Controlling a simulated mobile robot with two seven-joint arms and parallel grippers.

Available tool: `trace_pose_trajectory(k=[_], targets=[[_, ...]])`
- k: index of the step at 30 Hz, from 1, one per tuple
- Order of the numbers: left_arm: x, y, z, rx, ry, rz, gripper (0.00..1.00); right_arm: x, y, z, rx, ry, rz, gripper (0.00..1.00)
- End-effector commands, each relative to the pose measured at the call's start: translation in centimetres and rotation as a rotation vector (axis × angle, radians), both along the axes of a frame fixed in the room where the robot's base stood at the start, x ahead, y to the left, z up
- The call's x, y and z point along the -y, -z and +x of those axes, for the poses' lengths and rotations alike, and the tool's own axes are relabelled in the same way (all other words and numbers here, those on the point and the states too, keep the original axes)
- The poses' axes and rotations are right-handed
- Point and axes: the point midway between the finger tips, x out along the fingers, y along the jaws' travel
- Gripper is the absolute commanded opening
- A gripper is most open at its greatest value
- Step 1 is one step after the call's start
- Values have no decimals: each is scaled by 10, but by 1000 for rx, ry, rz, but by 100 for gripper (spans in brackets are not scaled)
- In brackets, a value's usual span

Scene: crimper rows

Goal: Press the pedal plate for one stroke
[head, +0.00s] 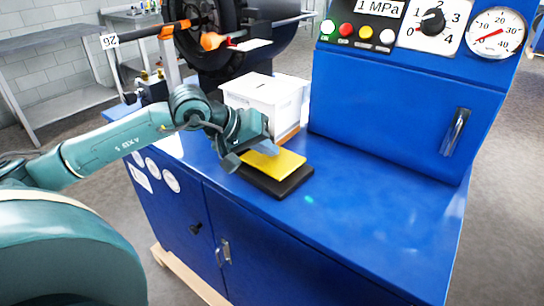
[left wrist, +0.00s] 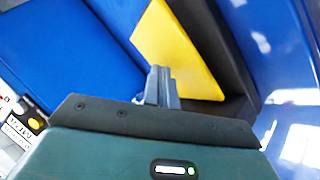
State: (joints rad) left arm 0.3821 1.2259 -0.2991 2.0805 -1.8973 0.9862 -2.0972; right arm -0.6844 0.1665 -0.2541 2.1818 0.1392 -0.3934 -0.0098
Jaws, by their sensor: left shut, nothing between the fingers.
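The pedal plate (head: 278,162) is a yellow slab on a black base (head: 285,184), lying on the blue bench top. It also shows in the left wrist view (left wrist: 180,48), with its black base (left wrist: 222,50) beside it. My left gripper (head: 268,151) is shut and empty. My right gripper is not in view.
A white box (head: 265,98) stands just behind the pedal. The blue cabinet's control panel (head: 420,30) carries several coloured buttons, a dial and a gauge. A black round machine part (head: 225,45) is at the back. The bench top right of the pedal is clear.

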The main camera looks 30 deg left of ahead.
Motion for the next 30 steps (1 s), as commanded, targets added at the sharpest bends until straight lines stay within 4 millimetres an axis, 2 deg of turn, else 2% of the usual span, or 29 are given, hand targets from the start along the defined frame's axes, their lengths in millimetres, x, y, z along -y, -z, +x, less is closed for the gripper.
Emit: trace_pose_trajectory(k=[30], targets=[[2, 11, -2, -9, 2, -1, 0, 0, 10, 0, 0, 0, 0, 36]])
